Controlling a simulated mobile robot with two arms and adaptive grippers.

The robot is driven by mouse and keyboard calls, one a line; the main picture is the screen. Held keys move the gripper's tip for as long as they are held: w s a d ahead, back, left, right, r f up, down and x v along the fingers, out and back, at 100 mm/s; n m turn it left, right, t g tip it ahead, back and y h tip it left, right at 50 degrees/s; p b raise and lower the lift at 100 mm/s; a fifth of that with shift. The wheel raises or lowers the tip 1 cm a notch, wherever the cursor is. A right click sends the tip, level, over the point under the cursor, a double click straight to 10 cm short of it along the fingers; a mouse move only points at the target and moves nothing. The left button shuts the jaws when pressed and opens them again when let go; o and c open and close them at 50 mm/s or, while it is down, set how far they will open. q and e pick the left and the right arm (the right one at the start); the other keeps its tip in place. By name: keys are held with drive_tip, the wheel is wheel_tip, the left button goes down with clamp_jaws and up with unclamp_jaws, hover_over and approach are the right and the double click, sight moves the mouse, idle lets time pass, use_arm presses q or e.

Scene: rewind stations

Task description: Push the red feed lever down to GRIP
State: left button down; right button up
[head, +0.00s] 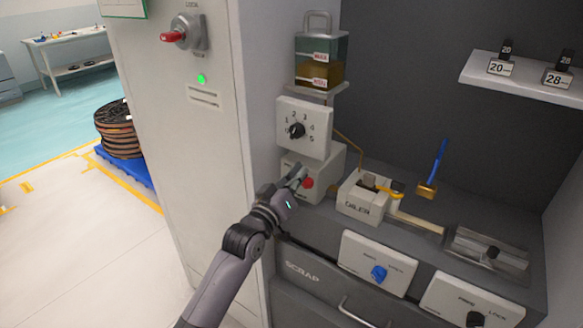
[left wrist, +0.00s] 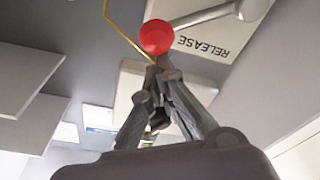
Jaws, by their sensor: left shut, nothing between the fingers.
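The red feed lever's ball knob (head: 307,183) shows at the front of a white box (head: 327,165) in the head view. In the left wrist view the red knob (left wrist: 156,37) is large, on a metal rod (left wrist: 205,15) leading to a pivot at the upper right. A plate marked RELEASE (left wrist: 222,45) lies behind the rod, its text upside down. My left gripper (head: 299,178) is shut and empty, beside the knob. In the left wrist view its fingertips (left wrist: 158,68) meet just under the knob; I cannot tell whether they touch it. My right gripper is not in view.
A numbered dial box (head: 304,115) is above the lever box, with an oil reservoir (head: 320,60) over it. The OILER unit (head: 362,199) is close on the right. A cabinet with another red lever (head: 174,37) stands left. Below are a blue knob (head: 378,272) and SCRAP drawer (head: 302,275).

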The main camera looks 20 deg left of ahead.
use_arm(q)
drive_tip(key=d+f+m, duration=0.1)
drive_tip(key=m, duration=0.2)
drive_tip(key=shift+s+d+f+h, duration=0.3)
drive_tip(key=shift+s+d+f, duration=0.05)
drive_tip(key=shift+d+f, duration=0.05)
drive_tip(key=shift+s+d+f+m+h+b, duration=0.15)
drive_tip(key=shift+d+f+m, duration=0.25)
drive_tip(key=shift+m, duration=0.45)
drive_tip(key=shift+s+d+f+m+h+b, duration=0.1)
drive_tip(key=shift+d+f+m+h, duration=0.1)
drive_tip(key=shift+f+m, duration=0.55)
drive_tip(key=shift+s+d+f+m+h+b, duration=0.15)
drive_tip(key=shift+d+f+m, duration=0.15)
drive_tip(key=shift+m, duration=0.7)
drive_tip(key=shift+w, duration=0.1)
drive_tip(key=shift+a, duration=0.1)
